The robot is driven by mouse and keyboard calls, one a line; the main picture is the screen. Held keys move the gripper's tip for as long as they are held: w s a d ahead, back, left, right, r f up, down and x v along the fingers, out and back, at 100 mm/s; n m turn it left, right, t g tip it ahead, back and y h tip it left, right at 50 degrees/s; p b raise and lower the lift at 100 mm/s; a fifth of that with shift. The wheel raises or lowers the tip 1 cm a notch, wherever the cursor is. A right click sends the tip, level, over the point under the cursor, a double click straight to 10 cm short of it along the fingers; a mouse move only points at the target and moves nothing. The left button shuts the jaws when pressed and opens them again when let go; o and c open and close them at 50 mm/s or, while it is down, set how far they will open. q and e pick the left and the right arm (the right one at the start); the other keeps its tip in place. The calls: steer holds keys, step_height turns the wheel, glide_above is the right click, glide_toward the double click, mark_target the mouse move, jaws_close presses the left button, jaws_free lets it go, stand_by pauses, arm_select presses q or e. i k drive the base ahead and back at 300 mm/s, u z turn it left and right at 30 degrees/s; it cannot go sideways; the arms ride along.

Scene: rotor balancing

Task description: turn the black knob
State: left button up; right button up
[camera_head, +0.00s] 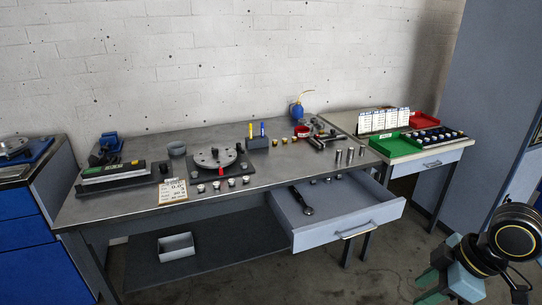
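I cannot pick out a black knob for certain at this size. A rotor rig (217,163) stands on the workbench, with a grey disc (213,156) on a dark base and a small red part (221,171) at its front. A small dark block (163,168) sits to its left, its details too small to read. My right gripper (422,287) is at the lower right, in front of and well away from the bench. Its teal fingers look apart, with nothing seen between them. My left gripper is out of view.
The workbench (120,211) has an open drawer (365,217) jutting forward, with a dark tool (301,201) inside. A clipboard (172,191), pen block (258,144) and several small weights stand on top. A side table (408,152) holds a green tray (389,147). The floor ahead is clear.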

mark_target(164, 168)
steer(key=i, duration=1.6)
steer(key=u, duration=1.35)
steer(key=i, duration=0.85)
steer(key=u, duration=0.95)
